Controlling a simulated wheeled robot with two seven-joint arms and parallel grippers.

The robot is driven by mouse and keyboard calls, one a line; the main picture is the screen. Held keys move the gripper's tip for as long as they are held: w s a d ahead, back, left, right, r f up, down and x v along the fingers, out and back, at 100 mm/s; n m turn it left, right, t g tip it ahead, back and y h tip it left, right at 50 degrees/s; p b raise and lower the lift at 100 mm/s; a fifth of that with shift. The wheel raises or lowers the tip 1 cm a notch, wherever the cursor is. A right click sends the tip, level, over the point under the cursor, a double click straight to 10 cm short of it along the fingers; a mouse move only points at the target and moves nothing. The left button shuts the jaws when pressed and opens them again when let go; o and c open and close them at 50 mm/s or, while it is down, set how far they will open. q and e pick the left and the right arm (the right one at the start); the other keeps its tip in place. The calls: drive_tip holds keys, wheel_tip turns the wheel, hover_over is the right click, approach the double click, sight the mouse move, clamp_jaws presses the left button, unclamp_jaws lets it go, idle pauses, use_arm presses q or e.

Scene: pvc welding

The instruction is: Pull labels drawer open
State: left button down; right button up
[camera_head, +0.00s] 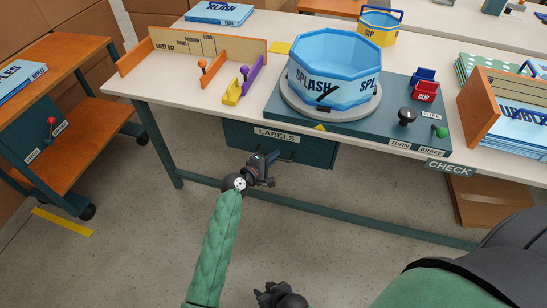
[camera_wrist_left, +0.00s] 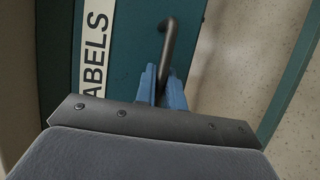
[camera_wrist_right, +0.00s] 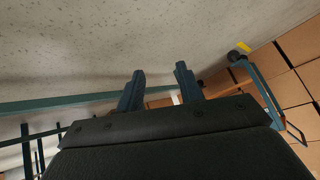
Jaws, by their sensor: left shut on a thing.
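The teal labels drawer (camera_head: 316,152) hangs under the front edge of the workbench, with a white LABELS sign (camera_head: 277,134) at its upper edge. In the left wrist view its teal front (camera_wrist_left: 140,50) and sign (camera_wrist_left: 95,45) show close up. My left gripper (camera_head: 270,164) is at the drawer front; its blue fingers (camera_wrist_left: 161,88) are shut on the dark bar handle (camera_wrist_left: 170,42). I cannot tell whether the drawer stands out from its housing. My right gripper (camera_head: 268,290) is low over the floor, away from the drawer; its fingers (camera_wrist_right: 159,88) are apart and empty.
The workbench (camera_head: 190,90) carries a blue SPLASH tub (camera_head: 335,68) on a turntable (camera_head: 330,108), with a red CLIP bin (camera_head: 425,92) to the right. An orange cart (camera_head: 85,130) stands left. The floor (camera_head: 140,235) before the drawer is clear except for my arms.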

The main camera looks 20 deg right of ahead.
use_arm(q)
drive_tip(key=shift+s+a, duration=0.1)
